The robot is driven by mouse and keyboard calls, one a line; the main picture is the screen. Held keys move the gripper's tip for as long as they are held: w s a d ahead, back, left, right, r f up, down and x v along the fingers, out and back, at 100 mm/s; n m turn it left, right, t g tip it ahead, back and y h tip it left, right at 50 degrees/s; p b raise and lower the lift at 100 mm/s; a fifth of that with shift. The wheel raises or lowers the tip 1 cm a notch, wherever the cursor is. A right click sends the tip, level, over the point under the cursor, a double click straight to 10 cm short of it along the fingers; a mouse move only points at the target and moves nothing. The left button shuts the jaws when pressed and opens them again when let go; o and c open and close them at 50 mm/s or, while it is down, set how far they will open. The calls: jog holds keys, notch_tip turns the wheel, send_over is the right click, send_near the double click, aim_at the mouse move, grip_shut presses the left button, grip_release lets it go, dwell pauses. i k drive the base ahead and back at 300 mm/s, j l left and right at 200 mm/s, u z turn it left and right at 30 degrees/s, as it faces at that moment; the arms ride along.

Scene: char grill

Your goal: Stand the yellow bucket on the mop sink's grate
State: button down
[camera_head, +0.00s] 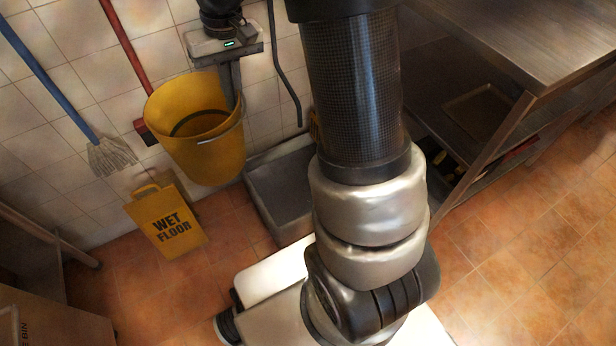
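The yellow bucket (203,152) hangs upright or slightly tilted in front of the tiled wall, clear of the floor, with its open top facing me. My gripper (231,98) reaches down at the bucket's right back rim and appears shut on it; one dark finger shows against the inside wall, and the other is hidden. The mop sink (262,188) is a grey rectangular basin on the floor against the wall, below and right of the bucket. My arm covers its right part. The grate cannot be made out clearly in the dark basin.
A yellow wet floor sign (167,222) stands left of the sink. A blue-handled mop (45,70) and a red-handled tool (122,38) lean on the wall. A steel table with shelves (500,50) stands at right. Tiled floor at right is clear.

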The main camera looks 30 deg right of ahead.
aim_at(303, 182)
jog(key=i+l, duration=0.1)
jog(key=l, duration=0.3)
jog(key=i+l, duration=0.15)
jog(key=l, duration=0.3)
jog(key=i+l, duration=0.1)
jog(key=l, duration=0.3)
